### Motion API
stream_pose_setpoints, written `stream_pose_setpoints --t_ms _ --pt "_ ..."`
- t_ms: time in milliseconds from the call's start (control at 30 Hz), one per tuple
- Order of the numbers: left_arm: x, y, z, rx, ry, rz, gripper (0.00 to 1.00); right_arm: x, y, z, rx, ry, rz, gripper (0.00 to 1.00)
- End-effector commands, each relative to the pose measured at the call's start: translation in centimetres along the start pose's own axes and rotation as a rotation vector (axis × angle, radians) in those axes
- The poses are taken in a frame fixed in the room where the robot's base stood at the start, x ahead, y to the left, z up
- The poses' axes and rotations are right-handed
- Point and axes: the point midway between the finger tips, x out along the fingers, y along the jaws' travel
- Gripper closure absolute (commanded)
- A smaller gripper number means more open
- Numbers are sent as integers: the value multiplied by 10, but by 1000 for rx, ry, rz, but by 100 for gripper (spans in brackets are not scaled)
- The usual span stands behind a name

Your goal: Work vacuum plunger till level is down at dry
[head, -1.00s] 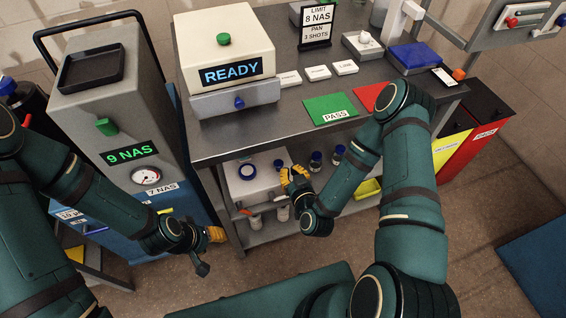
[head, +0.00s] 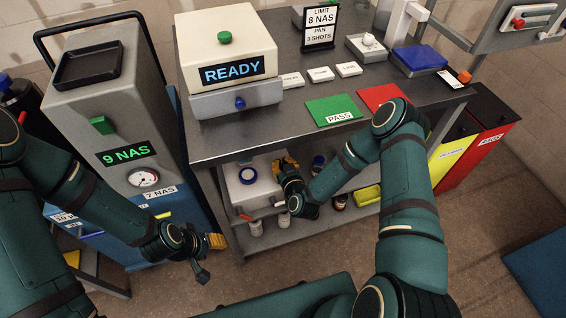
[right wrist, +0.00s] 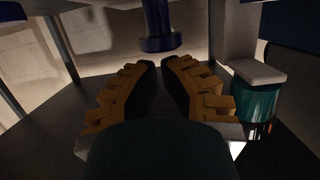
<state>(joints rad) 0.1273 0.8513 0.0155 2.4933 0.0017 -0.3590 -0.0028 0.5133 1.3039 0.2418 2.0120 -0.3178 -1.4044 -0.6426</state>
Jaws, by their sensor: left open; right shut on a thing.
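A white vacuum unit (head: 240,200) with a round blue-ringed cap (head: 247,175) sits on the lower shelf of the bench. My right gripper (head: 283,164) is at its right side. It is shut on the blue plunger, which it hides in the head view. In the right wrist view the blue plunger (right wrist: 160,30) shows just past the fingertips (right wrist: 162,66). My left gripper (head: 216,241) is open and empty, in front of the blue-and-grey cabinet.
A grey cabinet (head: 110,120) reading 9 NAS, with a dial gauge, stands at left. A READY instrument (head: 225,50) and green PASS (head: 333,110) and red mats are on the bench. A yellow tray (head: 367,195) and bottles share the low shelf. Yellow and red bins stand right.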

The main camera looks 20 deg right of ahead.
Motion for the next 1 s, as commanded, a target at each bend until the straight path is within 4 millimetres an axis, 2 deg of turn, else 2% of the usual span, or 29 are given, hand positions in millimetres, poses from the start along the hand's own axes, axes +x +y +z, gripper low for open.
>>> stream_pose_setpoints --t_ms 367,667,1000 --pt "0 0 0 0 1 0 56 0 0 2 0 -1 0 100" --pt "0 0 0 0 0 0 56 8 -1 36 0 -1 -1 100" --pt "0 0 0 0 0 0 56 8 0 36 1 -2 -1 100"
